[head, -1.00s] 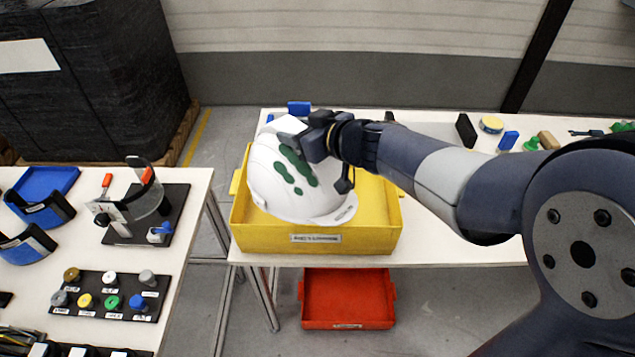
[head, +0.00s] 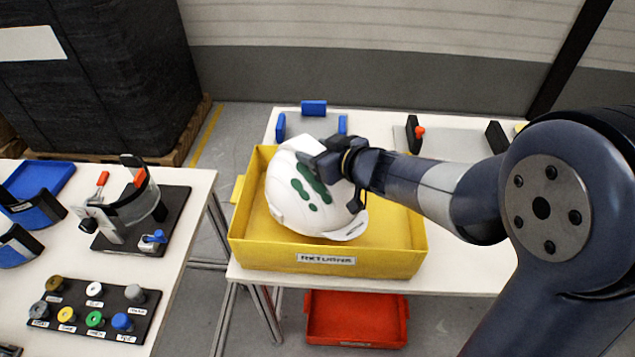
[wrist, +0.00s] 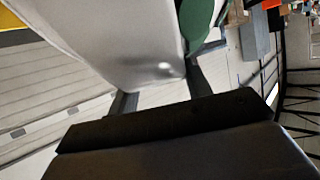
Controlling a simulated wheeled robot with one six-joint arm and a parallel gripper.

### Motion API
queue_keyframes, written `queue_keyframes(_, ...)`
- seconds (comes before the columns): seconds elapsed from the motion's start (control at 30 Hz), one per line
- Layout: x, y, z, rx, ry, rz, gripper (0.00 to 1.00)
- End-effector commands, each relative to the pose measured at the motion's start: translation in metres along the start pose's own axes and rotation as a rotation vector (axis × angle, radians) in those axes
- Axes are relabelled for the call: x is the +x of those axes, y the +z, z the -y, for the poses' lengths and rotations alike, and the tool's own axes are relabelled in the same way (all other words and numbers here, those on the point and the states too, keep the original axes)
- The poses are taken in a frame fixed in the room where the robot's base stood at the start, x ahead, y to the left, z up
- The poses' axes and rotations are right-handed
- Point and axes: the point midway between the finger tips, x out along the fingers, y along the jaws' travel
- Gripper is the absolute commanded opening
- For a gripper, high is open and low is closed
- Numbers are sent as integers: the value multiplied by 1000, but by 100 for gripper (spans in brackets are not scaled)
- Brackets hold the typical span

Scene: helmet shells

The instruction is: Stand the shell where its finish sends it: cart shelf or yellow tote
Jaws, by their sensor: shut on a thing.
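The helmet shell (head: 290,195) is white with several dark green blotches on its side. It is in the yellow tote (head: 300,258), or just above its floor; I cannot tell whether it touches the bottom. It is tilted, its brim toward the lower right. My gripper (head: 318,160) is shut on the shell's upper edge. In the wrist view the shell (wrist: 125,45) fills the upper middle, with a green patch, between my gripper's fingers (wrist: 160,90). The tote bears a white label on its front. The cart shelf is not identifiable in view.
A red bin (head: 355,318) sits low under the table (head: 470,278). Blue blocks (head: 314,107) stand behind the tote. The left bench (head: 180,200) holds a clamp fixture (head: 130,215) and a board of coloured knobs (head: 95,308). Bare table lies right of the tote.

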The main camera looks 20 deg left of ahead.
Motion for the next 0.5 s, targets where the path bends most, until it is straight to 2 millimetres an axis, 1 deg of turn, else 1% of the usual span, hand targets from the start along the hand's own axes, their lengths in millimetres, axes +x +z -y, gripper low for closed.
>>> queue_keyframes(0.03, 4, 10, 0, 1, 0, 0, 0)
queue_keyframes(0.23, 10, 23, 0, 0, -1, -3, 0)
queue_keyframes(0.4, 21, 49, 0, 2, -1, 0, 0)
queue_keyframes(0.5, 24, 58, 0, 1, -1, -2, 0)
